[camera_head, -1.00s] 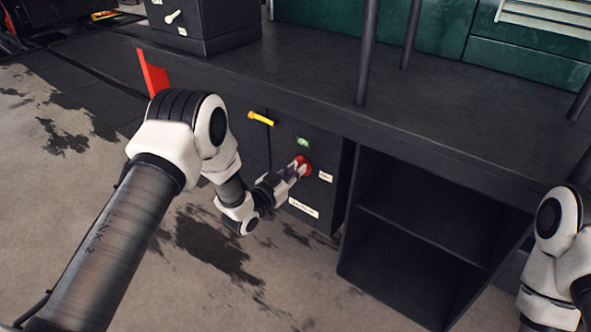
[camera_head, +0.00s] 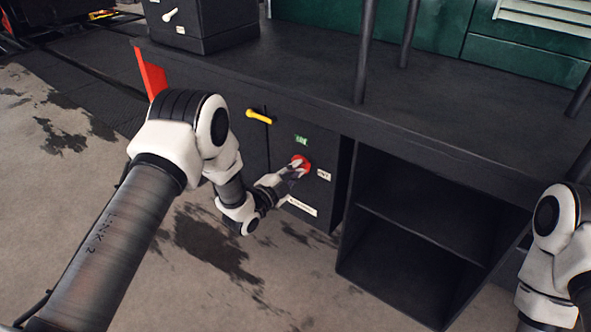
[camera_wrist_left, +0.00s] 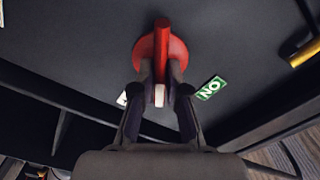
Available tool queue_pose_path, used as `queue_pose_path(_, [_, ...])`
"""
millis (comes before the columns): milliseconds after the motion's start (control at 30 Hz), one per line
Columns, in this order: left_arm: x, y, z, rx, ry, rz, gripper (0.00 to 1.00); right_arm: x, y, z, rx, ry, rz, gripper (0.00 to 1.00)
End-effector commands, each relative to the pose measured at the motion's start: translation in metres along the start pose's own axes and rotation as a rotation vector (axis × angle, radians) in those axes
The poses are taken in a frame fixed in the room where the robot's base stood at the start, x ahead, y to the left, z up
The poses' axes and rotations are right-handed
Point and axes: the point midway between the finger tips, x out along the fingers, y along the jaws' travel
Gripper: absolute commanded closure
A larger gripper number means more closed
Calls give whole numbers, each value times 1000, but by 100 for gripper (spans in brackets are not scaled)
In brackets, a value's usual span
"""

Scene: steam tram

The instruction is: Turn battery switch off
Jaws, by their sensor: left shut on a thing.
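The battery switch (camera_head: 301,162) is a red round knob with a raised bar on the dark cabinet front. In the left wrist view its red disc (camera_wrist_left: 146,47) and bar (camera_wrist_left: 162,38) show. The bar's white-tipped end lies between the green ON label (camera_wrist_left: 211,88) and a partly hidden white label (camera_wrist_left: 122,98). My left gripper (camera_wrist_left: 160,78) is shut on the bar, one finger on each side. In the head view the left gripper (camera_head: 292,170) reaches the switch from the lower left and covers part of it. Only part of my right arm shows at the right edge; its gripper is out of view.
A yellow handle (camera_head: 258,116) sticks out left of the switch. A red panel (camera_head: 152,72) stands further left. The dark counter (camera_head: 300,78) overhangs the switch, with upright posts (camera_head: 363,50) on it. Open shelves (camera_head: 430,225) are to the right. The stained floor (camera_head: 110,180) is clear in front.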

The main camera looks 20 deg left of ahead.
Motion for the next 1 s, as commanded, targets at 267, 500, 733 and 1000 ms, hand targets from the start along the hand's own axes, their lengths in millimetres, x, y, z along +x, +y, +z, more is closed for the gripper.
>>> queue_pose_path(267, [0,3,0,256,0,0,100,3,0,0,0,0,0,100])
queue_pose_path(500, [0,4,1,438,0,1,100,4,0,0,0,0,0,100])
queue_pose_path(733, [0,5,1,545,0,1,100,5,0,0,0,0,0,100])
queue_pose_path(1000, [0,5,1,588,0,1,100,6,0,0,0,0,0,100])
